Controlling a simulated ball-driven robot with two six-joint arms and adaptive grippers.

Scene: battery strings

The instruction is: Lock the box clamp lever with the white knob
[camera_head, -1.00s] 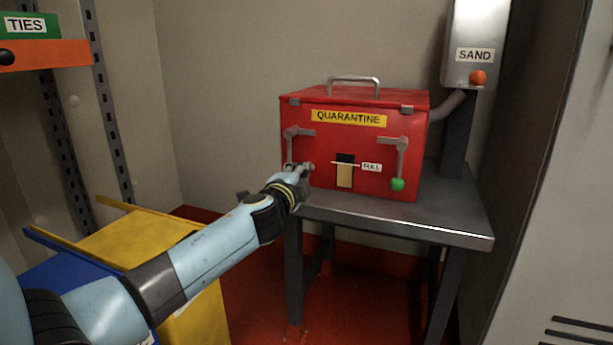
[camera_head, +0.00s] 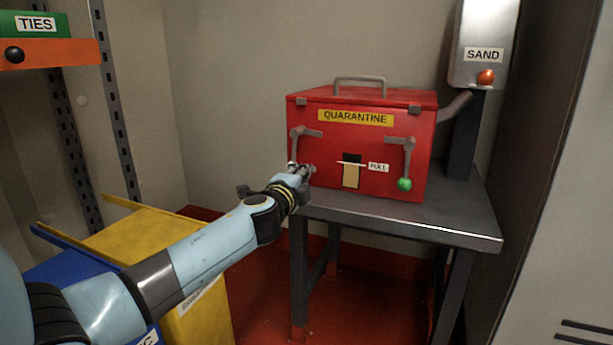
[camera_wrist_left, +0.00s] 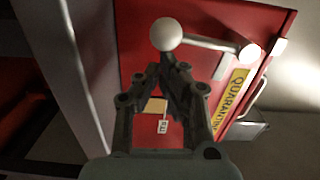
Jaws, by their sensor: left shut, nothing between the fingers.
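The red quarantine box (camera_head: 325,185) stands on a grey metal table, lid down. Its left clamp lever (camera_head: 296,148) hangs down the front at the left edge; in the head view its knob is mostly hidden by my gripper. In the left wrist view the white knob (camera_wrist_left: 167,34) is plain, with its lever (camera_wrist_left: 210,43) running right to the pivot. My left gripper (camera_head: 309,170) is shut and empty at the lever's lower end. In the left wrist view its fingertips (camera_wrist_left: 171,66) are together beside the knob; I cannot tell whether they touch it. My right gripper is out of view.
A second lever with a green knob (camera_head: 404,184) hangs at the box's right. A sand dispenser (camera_head: 483,30) stands behind right. The table (camera_head: 440,218) is bare right of the box. Yellow (camera_head: 140,235) and blue bins (camera_head: 75,275) stand below my left arm.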

